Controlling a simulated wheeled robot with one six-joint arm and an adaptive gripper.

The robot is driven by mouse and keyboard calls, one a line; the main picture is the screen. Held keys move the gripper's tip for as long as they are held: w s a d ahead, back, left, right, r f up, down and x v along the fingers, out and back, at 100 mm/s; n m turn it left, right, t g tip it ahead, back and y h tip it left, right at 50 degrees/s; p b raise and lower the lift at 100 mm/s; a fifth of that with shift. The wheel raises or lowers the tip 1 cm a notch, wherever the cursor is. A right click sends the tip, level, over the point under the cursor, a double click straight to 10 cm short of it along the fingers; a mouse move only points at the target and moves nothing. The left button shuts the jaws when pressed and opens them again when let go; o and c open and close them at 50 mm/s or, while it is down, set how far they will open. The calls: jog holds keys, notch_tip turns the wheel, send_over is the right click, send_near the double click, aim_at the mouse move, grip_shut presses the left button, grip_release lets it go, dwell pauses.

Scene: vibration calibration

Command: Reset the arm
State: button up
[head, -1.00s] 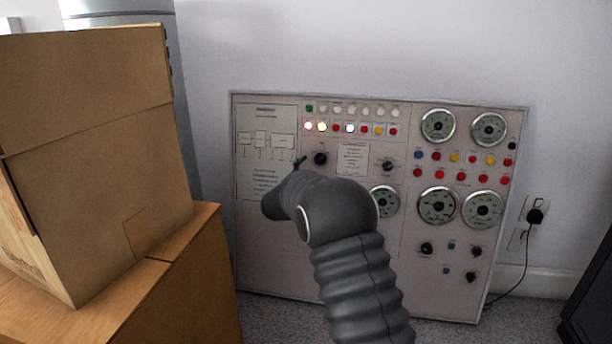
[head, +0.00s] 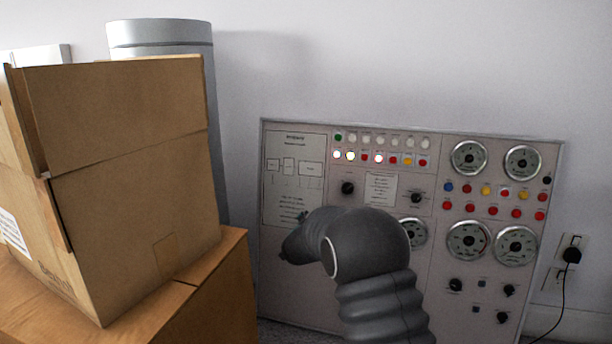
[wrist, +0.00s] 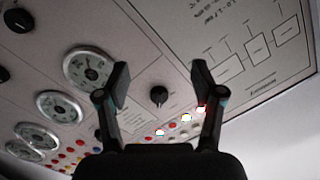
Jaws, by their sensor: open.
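My gripper (wrist: 160,85) is open and empty in the wrist view, its two dark fingers spread in front of the control panel. Between the fingertips a black knob (wrist: 158,95) shows on the panel, apart from the fingers. In the head view my dark grey ribbed arm reaches up in front of the panel (head: 300,290), and its end hides most of the gripper; only a small tip (head: 302,215) shows. The black knob (head: 347,188) is above and right of that tip. Some of the panel's lamps are lit white and yellow.
Stacked cardboard boxes (head: 130,150) stand close on the left, with a grey cylinder (head: 160,35) behind them. A wall socket with a black plug (head: 571,255) and cable is at the right. The wall above the panel is clear.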

jog(key=s+a+f+n+g+y, duration=0.4)
jog(key=s+a+n+y, duration=0.1)
jog(key=s, duration=0.4)
jog(key=s+d+r+n+g+y+p, duration=0.1)
jog(key=s+r+n+g+p, duration=0.2)
jog(key=s, duration=0.9)
jog(key=s+d+r+h+p, duration=0.1)
jog(key=s+d+r, duration=0.4)
jog(key=s, duration=0.6)
jog(key=s+d+r+n+g+p, duration=0.1)
jog(key=s+d+r, duration=0.4)
jog(key=s, duration=0.7)
jog(key=s+d+r+n+g+h+p, duration=0.1)
jog(key=s+d+r, duration=0.4)
jog(key=s, duration=0.6)
jog(key=shift+s+d+r+h+p, duration=0.3)
jog(key=shift+s+r+p, duration=0.1)
jog(key=shift+p, duration=0.2)
